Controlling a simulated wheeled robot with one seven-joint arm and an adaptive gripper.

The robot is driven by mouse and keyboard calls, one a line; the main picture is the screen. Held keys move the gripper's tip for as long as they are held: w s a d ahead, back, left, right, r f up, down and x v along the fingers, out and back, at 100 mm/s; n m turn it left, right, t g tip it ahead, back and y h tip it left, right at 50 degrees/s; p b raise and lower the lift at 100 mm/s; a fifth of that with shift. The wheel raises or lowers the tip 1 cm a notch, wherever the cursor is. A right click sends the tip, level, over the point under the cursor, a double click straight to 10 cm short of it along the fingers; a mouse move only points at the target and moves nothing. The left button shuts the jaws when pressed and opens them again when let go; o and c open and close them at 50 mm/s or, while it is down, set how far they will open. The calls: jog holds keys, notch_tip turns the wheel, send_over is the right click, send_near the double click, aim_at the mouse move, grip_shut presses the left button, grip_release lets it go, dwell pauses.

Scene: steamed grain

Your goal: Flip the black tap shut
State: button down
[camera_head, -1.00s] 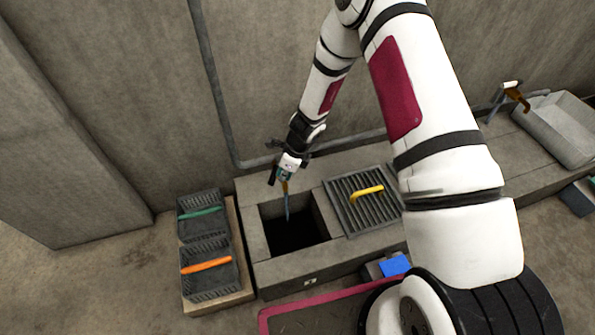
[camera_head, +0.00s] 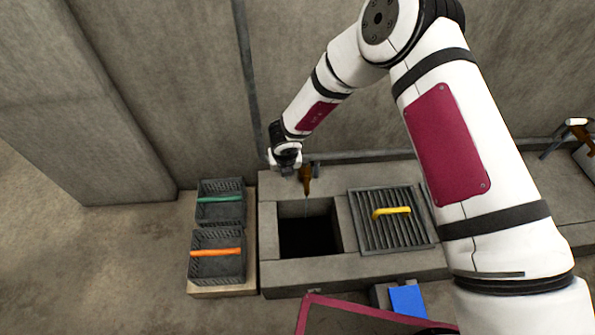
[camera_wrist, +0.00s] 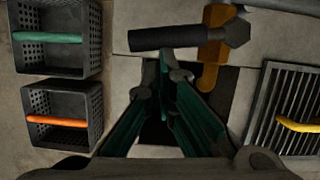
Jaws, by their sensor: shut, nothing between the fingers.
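The near tap (camera_head: 307,180) has a brass-brown body and stands at the wall side of an open dark basin (camera_head: 308,238). A thin pale streak hangs below its spout. In the wrist view the black lever (camera_wrist: 160,38) points left from a dark hexagonal nut, crosswise to the brass body (camera_wrist: 214,50). My gripper (camera_head: 286,160) is just left of the tap in the head view. In the wrist view its green fingers (camera_wrist: 165,62) are shut and empty, their tips close to the lever's basin-side edge. I cannot tell whether they touch it.
A grate (camera_head: 380,240) with a yellow handle covers the right half of the block. Baskets with a green handle (camera_head: 220,199) and an orange handle (camera_head: 216,252) stand to the left. A pipe runs along the wall. Another tap (camera_head: 577,132) is at far right.

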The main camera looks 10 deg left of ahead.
jog(key=shift+w+a+m, duration=0.35)
jog(key=shift+w+m, duration=0.1)
jog(key=shift+m, duration=0.25)
dwell(0.3)
